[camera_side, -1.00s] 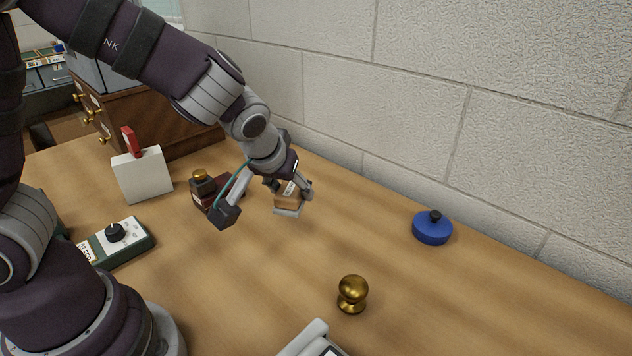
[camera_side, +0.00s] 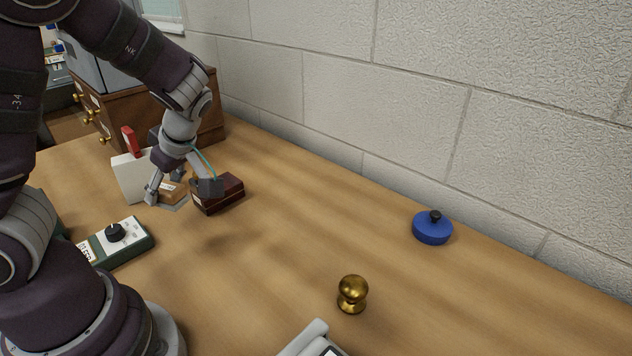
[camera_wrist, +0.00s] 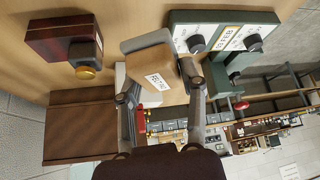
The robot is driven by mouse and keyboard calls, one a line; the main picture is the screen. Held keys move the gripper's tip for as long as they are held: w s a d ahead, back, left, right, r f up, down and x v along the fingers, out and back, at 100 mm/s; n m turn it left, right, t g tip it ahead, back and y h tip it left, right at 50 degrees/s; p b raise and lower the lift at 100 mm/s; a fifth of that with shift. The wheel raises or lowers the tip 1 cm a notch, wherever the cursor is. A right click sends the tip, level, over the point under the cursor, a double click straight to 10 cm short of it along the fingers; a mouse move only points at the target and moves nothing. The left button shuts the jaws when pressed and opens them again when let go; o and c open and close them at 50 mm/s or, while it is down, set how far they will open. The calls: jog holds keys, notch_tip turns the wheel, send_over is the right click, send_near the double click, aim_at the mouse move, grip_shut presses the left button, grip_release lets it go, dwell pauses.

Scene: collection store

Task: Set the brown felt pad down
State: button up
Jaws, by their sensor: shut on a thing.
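The brown felt pad (camera_side: 172,191) is a small tan block with a white label and a grey underside. My gripper (camera_side: 178,190) is shut on it, one finger on each side. In the side view the pad is at the left, between the white box and the dark red box. In the wrist view the pad (camera_wrist: 158,82) shows between the fingers, its label facing the camera. I cannot tell whether its underside touches the table.
A dark red box (camera_side: 222,197) is close on the right of my gripper. A white box (camera_side: 127,180) with a red piece (camera_side: 130,141) is close on the left. A green dial device (camera_side: 122,241) is nearer the front. A brass knob (camera_side: 352,293) and blue disc (camera_side: 432,229) stand far right.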

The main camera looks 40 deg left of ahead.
aim_at(179, 245)
notch_tip(179, 245, down, 11)
jog(key=shift+r, duration=0.1)
dwell(0.3)
jog(key=o, duration=1.1)
jog(key=shift+s+d+r+m+t+h, duration=0.1)
jog(key=shift+d+r+m+t+h, duration=1.05)
jog(key=shift+d+r+m, duration=1.8)
jog(key=shift+s+d+r+m+t+h, duration=0.1)
jog(key=shift+d+r+m+t+h, duration=1.15)
jog(key=shift+r+m, duration=2.75)
jog(key=shift+s+d+r+m+t+h, duration=0.1)
jog(key=shift+d+r+m+t+h, duration=0.95)
jog(key=shift+d+r+m, duration=2.35)
